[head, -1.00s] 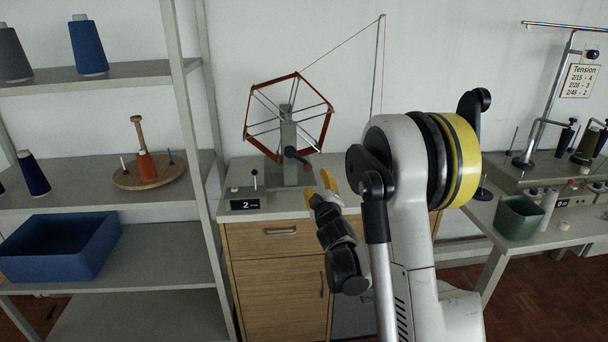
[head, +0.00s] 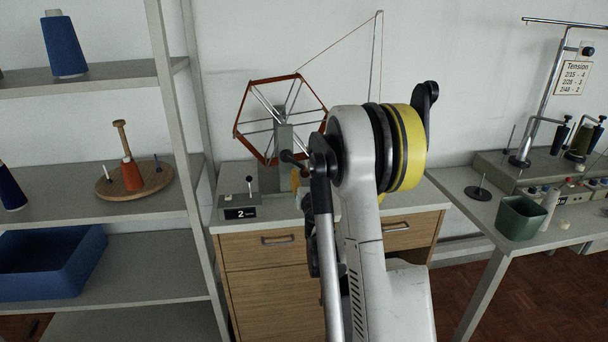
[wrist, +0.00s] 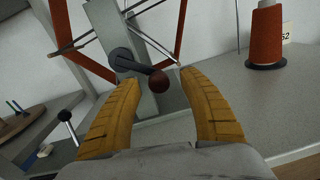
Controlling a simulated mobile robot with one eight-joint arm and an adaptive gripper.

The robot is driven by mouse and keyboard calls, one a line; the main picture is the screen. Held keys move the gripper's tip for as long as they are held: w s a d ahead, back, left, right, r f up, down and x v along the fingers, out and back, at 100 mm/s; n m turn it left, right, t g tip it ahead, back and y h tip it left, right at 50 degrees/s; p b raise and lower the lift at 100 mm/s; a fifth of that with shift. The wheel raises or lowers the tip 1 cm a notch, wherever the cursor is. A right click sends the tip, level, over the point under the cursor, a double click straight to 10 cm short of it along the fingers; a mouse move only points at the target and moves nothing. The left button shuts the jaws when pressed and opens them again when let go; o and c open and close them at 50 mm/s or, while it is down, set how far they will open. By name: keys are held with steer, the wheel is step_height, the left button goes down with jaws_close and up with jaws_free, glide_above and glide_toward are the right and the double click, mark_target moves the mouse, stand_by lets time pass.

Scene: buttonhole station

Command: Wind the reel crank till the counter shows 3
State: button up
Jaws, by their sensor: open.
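The reel (head: 265,78) has a red hexagonal rim and stands on a grey post (head: 285,150) on the cabinet top. Its dark crank arm (head: 292,160) shows in the head view, with its end hidden by my arm. In the wrist view the crank (wrist: 126,62) points right, and its red-brown knob (wrist: 158,83) appears between my fingertips. The counter (head: 240,213) reads 2. My gripper (wrist: 160,80) is open, its yellow fingers either side of the knob; I cannot tell if they touch it. In the head view my arm mostly hides the gripper.
A small black-knobbed lever (head: 249,182) rises from the counter box left of the post. An orange cone (wrist: 266,38) stands to the right in the wrist view. A shelf upright (head: 185,150) is on the left. A green bin (head: 520,217) stands on the right-hand table.

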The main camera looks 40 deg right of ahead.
mark_target(306, 173)
steer(key=shift+x, duration=1.55)
jaws_close()
